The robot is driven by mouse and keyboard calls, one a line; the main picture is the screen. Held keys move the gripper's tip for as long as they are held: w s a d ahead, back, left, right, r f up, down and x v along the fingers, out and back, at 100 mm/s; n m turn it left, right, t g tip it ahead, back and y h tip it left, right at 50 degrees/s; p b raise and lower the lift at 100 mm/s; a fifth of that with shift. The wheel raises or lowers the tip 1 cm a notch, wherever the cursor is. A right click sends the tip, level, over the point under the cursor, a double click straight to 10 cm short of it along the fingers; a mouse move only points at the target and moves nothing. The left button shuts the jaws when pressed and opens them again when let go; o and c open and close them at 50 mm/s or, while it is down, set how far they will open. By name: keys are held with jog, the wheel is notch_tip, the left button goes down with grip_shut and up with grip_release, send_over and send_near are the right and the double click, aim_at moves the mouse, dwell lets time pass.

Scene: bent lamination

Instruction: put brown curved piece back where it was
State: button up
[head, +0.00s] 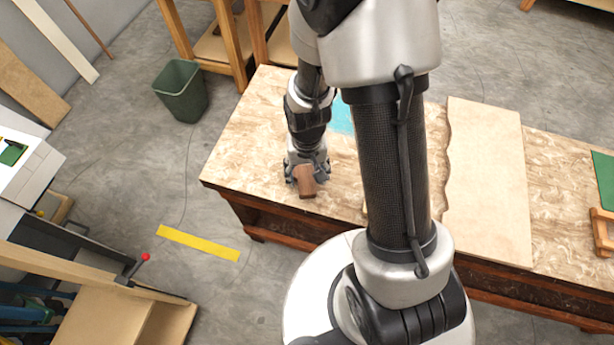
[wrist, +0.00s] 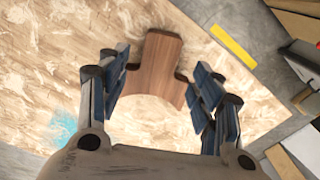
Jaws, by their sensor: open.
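The brown curved piece (wrist: 158,72) shows in the wrist view between my gripper's two fingers. It has a straight tab at the far end and a curved, arch-like inner edge towards my gripper. In the head view the piece (head: 307,184) lies on the workbench near its front edge, partly hidden by my gripper. My gripper (wrist: 160,88) is open, with its fingers on either side of the piece. In the head view my gripper (head: 306,172) is low over the bench. I cannot tell whether the fingers touch the piece.
The workbench (head: 250,135) has a blue patch (head: 341,116) behind my arm. A pale wavy-edged board (head: 487,170) lies to the right, with a wooden piece (head: 602,228) beyond it. A green bin (head: 181,90) stands on the floor at left. The bench top left of my gripper is clear.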

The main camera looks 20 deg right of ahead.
notch_tip(320, 180, up, 7)
jog(key=p, duration=0.2)
notch_tip(320, 180, up, 14)
jog(key=n+t, duration=0.1)
jog(key=t, duration=0.1)
send_over(307, 184)
jog(key=s, duration=0.3)
jog(key=s+r+n+t, duration=0.1)
jog(key=s+r+t, duration=0.1)
jog(key=s+r, duration=0.8)
jog(key=shift+d+r+n+t, duration=0.3)
jog(key=shift+f, duration=0.15)
jog(key=shift+c, duration=0.2)
